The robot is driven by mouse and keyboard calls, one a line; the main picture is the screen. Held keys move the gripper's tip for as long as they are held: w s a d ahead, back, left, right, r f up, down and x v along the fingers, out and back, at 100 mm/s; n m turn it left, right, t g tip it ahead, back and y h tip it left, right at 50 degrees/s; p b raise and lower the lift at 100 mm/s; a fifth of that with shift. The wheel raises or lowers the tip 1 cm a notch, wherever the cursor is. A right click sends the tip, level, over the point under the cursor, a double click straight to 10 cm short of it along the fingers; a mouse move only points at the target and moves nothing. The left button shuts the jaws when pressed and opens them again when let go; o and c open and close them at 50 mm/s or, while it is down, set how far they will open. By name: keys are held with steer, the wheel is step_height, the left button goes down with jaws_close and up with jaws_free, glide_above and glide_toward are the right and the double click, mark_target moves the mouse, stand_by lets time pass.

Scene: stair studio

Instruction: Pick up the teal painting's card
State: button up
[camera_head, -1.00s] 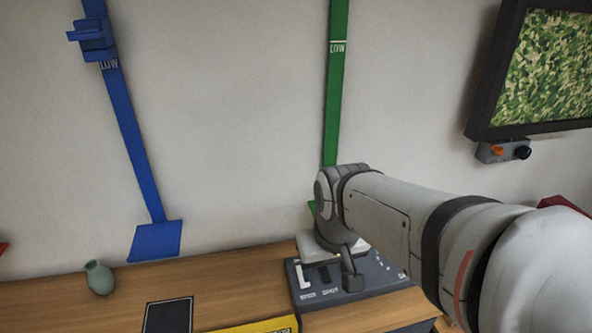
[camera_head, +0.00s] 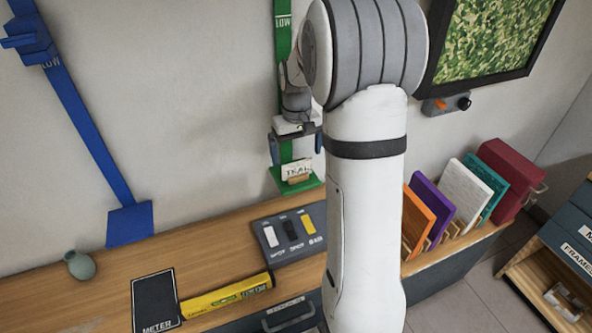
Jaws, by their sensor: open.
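A small white card (camera_head: 297,169) lettered TEAL stands upright in a wooden holder (camera_head: 299,179). The holder sits on the green plate (camera_head: 276,182) at the foot of the green wall strip. My gripper (camera_head: 297,150) is open, its dark fingers spread to the left and right just above the card. I cannot tell whether the fingers reach down beside the card or stay in front of it. The teal painting (camera_head: 497,181) stands in a rack at the right, between a white panel and a red case. My arm hides part of the bench.
A switch box (camera_head: 290,240) with three switches lies on the bench in front of the card. A yellow level (camera_head: 228,294), a black METER pad (camera_head: 155,302) and a green vase (camera_head: 79,265) are left. Orange, purple and white panels (camera_head: 463,194) stand right. A framed picture (camera_head: 492,42) hangs above.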

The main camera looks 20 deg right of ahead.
mark_target(297, 162)
steer(key=f, duration=0.1)
steer(key=f+p, duration=0.1)
steer(key=f, duration=0.2)
steer(key=shift+s+f, duration=0.3)
steer(key=shift+s, duration=0.1)
steer(key=shift+w+f, duration=0.1)
steer(key=shift+f, duration=0.35)
steer(key=c, duration=0.9)
